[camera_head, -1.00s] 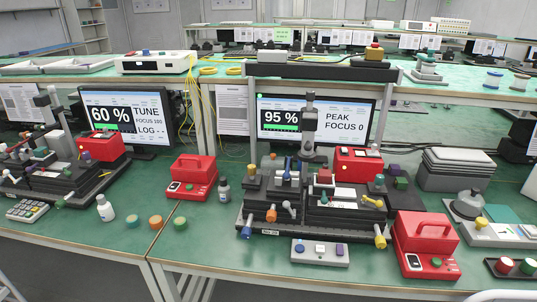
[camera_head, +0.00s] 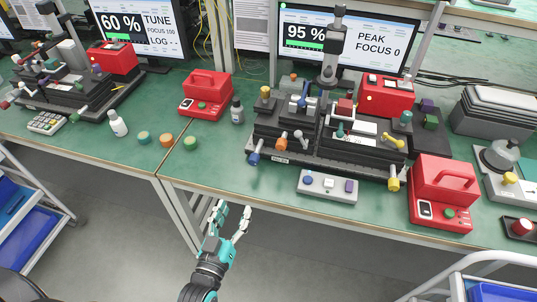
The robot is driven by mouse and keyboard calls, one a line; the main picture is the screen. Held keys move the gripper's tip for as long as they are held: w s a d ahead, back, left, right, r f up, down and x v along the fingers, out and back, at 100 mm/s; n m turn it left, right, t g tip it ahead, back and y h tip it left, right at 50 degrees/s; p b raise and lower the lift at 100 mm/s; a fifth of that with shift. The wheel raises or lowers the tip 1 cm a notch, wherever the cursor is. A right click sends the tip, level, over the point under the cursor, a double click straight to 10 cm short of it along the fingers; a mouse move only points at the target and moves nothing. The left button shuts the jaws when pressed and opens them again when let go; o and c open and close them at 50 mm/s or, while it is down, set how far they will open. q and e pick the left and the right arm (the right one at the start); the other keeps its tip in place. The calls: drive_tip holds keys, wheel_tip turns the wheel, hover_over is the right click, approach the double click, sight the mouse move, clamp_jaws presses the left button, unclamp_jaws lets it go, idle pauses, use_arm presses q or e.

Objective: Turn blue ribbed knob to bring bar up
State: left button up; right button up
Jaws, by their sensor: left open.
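The blue ribbed knob (camera_head: 254,158) is at the front left corner of the black alignment stage (camera_head: 358,162) on the right-hand green bench. Its ribs are too small to make out. The monitor (camera_head: 350,40) behind the stage reads 95 %, PEAK, FOCUS 0, with a green bar (camera_head: 305,44) under the number. My left gripper (camera_head: 233,209) is open and empty, in front of the bench's front edge, below and left of the knob in the picture and apart from it. My right gripper is not in view.
A control box (camera_head: 327,186) with buttons sits in front of the stage. Red cases (camera_head: 206,95) (camera_head: 442,192) stand to either side. A small bottle (camera_head: 237,111) is behind the knob. Yellow (camera_head: 393,184) and orange (camera_head: 281,144) knobs also stick out of the stage.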

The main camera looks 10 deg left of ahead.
sight(253, 164)
use_arm(q)
drive_tip(key=w, duration=1.1)
drive_tip(key=w+p, duration=0.1)
drive_tip(key=w, duration=0.5)
drive_tip(key=shift+w+d+r, duration=0.15)
drive_tip(key=shift+d+r, duration=0.1)
drive_tip(key=shift+r, duration=0.05)
drive_tip(key=shift+c, duration=0.3)
clamp_jaws()
